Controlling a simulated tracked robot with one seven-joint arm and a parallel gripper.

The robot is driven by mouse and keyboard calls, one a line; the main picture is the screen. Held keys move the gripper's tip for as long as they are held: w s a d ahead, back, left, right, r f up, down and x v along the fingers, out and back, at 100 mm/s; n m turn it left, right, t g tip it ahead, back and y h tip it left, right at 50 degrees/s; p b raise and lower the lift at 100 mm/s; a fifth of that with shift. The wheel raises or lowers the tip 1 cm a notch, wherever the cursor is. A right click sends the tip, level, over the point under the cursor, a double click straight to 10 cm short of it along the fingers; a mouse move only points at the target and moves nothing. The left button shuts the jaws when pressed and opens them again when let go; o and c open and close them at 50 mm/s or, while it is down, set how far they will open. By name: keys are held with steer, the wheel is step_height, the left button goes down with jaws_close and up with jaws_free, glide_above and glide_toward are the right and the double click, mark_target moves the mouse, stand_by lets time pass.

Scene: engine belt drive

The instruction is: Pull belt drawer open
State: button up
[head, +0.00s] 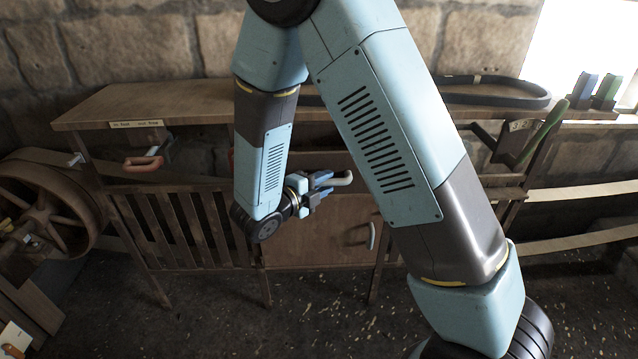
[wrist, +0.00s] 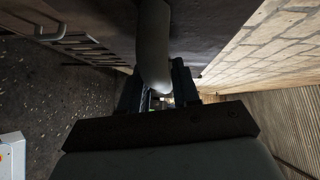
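The belt drawer's wooden front (head: 328,160) is in the upper middle of the workbench in the head view, partly covered by my arm. It looks closed. Its pale curved handle (head: 344,179) sticks out just to the right of my gripper (head: 325,182). My gripper's blue fingers are spread apart, with a gap between them. In the wrist view the grey handle (wrist: 153,45) comes down from the top toward the space between the fingers of my gripper (wrist: 158,92). I cannot tell whether either finger touches it.
Below the drawer is a cabinet door (head: 315,236) with its own pale handle (head: 372,236). A slatted panel (head: 180,228) is at left. A black belt (head: 500,92) lies on the benchtop (head: 200,100). A spoked wheel (head: 40,210) stands at far left. The floor in front is clear.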

steer(key=v, duration=1.3)
steer(key=s+d+r+m+g+y, duration=0.2)
steer(key=d+r+m+g, duration=0.3)
steer(key=d+m, duration=0.6)
steer(key=s+d+r+m+g+y, duration=0.1)
steer(key=s+d+r+m+g, duration=0.1)
steer(key=d+r+m+g, duration=0.6)
steer(key=s+d+r+m+t+y, duration=0.3)
steer(key=s+r+m+y, duration=0.1)
steer(key=m, duration=0.9)
steer(key=s+d+r+m+t+y, duration=0.3)
steer(key=s+d+m+t+y, duration=0.1)
steer(key=m, duration=1)
steer(key=shift+s+d+r+y, duration=0.15)
steer(key=shift+s+r+y, duration=0.25)
steer(key=shift+y, duration=0.1)
steer(key=shift+w, duration=0.1)
